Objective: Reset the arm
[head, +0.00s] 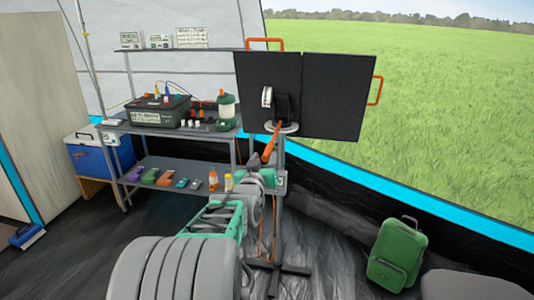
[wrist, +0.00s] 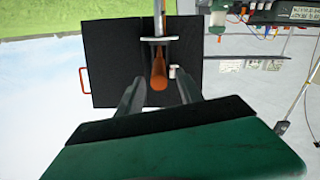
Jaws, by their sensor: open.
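My arm reaches forward in the head view towards a black two-part panel on a stand (head: 340,97). My gripper (wrist: 158,92) is open in the wrist view, its two grey fingers apart. An orange lever (wrist: 158,70) shows between the fingers, and no finger visibly touches it; the depth between them is hard to tell. The same lever (head: 271,142) slants down from the panel's mount in the head view, just beyond the end of my arm. The fingertips are not clear in the head view.
A grey shelf unit (head: 165,163) stands left of the panel, carrying a black case (head: 158,111), a green lantern (head: 227,112) and several small items. A blue cooler (head: 92,155) is at far left. A green suitcase (head: 397,254) stands on the floor at right.

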